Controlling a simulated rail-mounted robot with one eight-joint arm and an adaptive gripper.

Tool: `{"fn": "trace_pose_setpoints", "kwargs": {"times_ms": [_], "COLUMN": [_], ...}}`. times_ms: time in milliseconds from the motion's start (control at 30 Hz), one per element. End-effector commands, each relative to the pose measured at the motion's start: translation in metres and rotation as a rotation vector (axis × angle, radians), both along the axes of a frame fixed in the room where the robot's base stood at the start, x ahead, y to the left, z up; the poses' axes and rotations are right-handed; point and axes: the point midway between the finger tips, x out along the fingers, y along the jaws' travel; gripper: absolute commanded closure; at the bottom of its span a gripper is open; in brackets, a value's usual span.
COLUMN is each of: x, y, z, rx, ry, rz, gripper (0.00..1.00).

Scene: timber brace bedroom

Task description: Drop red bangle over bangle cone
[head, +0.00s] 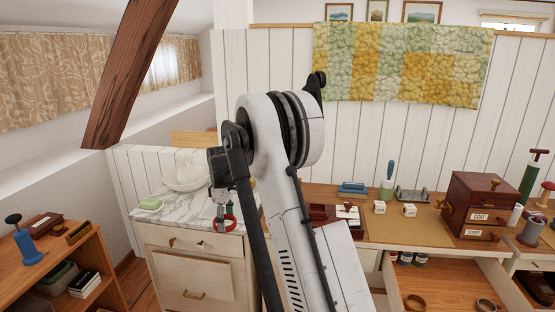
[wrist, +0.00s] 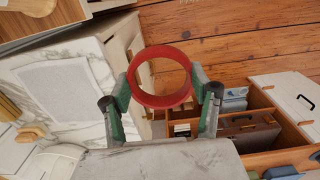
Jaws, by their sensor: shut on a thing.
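The red bangle (head: 231,226) is held in my gripper (head: 221,214) in front of the marble-topped cabinet's right part. In the wrist view the red bangle (wrist: 160,101) is a full ring between the two green-grey fingers of my gripper (wrist: 160,84). The fingers press it from its two sides and its hole faces the camera. I cannot pick out the bangle cone with certainty in either view; my arm hides part of the middle of the room.
A shelf unit (head: 60,270) stands left. A timber brace (head: 130,75) slants overhead.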

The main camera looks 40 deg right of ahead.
Motion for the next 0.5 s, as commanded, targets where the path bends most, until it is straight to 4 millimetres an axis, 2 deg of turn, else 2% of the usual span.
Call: {"fn": "trace_pose_setpoints", "kwargs": {"times_ms": [33, 200, 300, 400, 500], "x": [0.008, 0.024, 0.027, 0.027, 0.024], "y": [-0.026, -0.104, -0.15, -0.19, -0.221], "z": [0.018, 0.053, 0.073, 0.089, 0.101], "rx": [0.0, 0.0, 0.0, 0.0, 0.0], "ry": [0.0, 0.0, 0.0, 0.0, 0.0], "rz": [0.047, 0.246, 0.361, 0.465, 0.55], "gripper": [0.69, 0.69, 0.69, 0.69, 0.69]}}
